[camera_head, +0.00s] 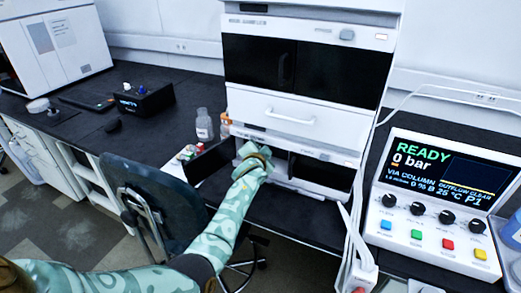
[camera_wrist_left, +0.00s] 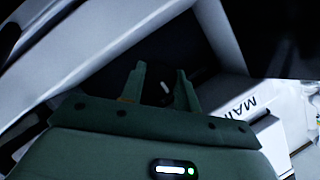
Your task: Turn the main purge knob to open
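My left gripper (camera_head: 255,151) reaches the lower front of the tall white chromatography stack (camera_head: 268,112) in the head view. In the left wrist view its two green fingers (camera_wrist_left: 160,68) stand apart. A small white mark (camera_wrist_left: 166,87) shows on a dark part between them; it could be the main purge knob's pointer, but the knob's outline is lost in shadow. A white panel with upside-down lettering, partly readable as "MAI" (camera_wrist_left: 240,108), lies right of the fingers. I cannot tell whether the fingers touch the knob. In the head view the gripper hides the knob area. My right gripper is out of view.
A control console (camera_head: 432,205) at the right reads READY, 0 bar, with several dark knobs and coloured buttons. A clear bottle (camera_head: 204,125) stands left of the stack. A dark chair (camera_head: 158,200) stands before the bench. White cables (camera_head: 352,225) hang right of the stack.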

